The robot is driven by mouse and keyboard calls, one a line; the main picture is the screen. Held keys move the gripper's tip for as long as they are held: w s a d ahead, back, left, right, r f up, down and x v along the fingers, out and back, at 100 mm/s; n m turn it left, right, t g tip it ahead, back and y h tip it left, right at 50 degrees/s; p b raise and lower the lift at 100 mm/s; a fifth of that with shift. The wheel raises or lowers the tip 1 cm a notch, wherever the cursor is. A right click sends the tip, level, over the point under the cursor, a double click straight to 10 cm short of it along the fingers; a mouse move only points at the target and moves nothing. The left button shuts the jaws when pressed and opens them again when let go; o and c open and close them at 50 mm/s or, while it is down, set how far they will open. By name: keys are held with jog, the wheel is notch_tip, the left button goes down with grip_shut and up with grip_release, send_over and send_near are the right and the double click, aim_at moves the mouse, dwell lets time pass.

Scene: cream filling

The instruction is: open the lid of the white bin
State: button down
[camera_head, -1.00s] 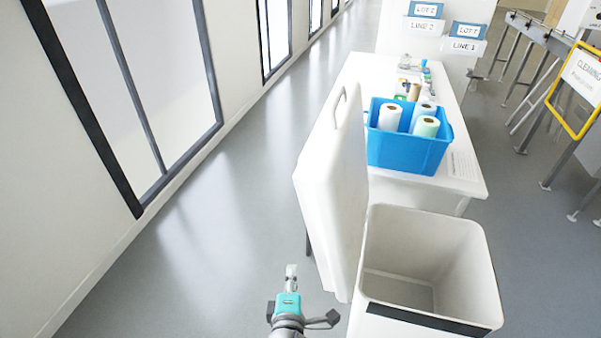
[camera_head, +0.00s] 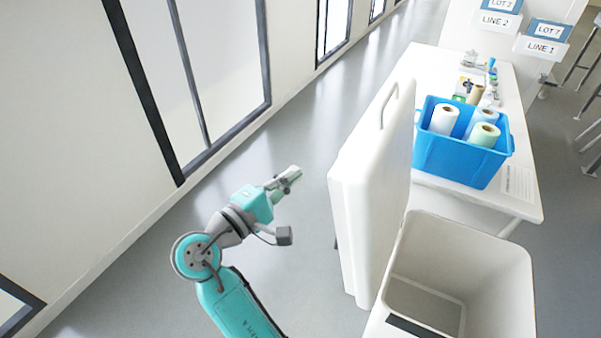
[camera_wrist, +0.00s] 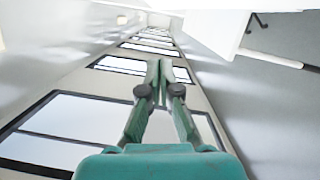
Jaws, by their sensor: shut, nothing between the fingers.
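The white bin (camera_head: 508,270) stands at the lower right of the head view, with its open top facing up and its inside looking empty. Its white lid (camera_head: 372,190) stands upright on the left side of the bin, swung clear of the opening. A handle (camera_head: 389,100) sits near the lid's top edge. My gripper (camera_head: 294,173) is left of the lid, apart from it, and points up and to the right. In the wrist view my gripper (camera_wrist: 160,64) has its fingertips together with nothing between them.
A white table (camera_head: 440,60) stands behind the bin. It bears a blue crate (camera_head: 455,160) with several rolls, and small items behind it. A wall with dark-framed windows (camera_head: 225,60) runs along the left. Open grey floor (camera_head: 290,120) lies between wall and lid.

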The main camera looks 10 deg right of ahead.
jog(key=w+d+r, duration=0.1)
jog(key=w+d, duration=0.1)
jog(key=d, duration=0.7)
jog(key=shift+w, duration=0.4)
jog(key=shift+d+r, duration=0.1)
jog(key=shift+d, duration=0.05)
jog(key=m, duration=0.3)
send_near(390, 150)
jog(key=x, duration=0.5)
jog(key=shift+w+d+r, duration=0.1)
jog(key=shift+w+d, duration=0.05)
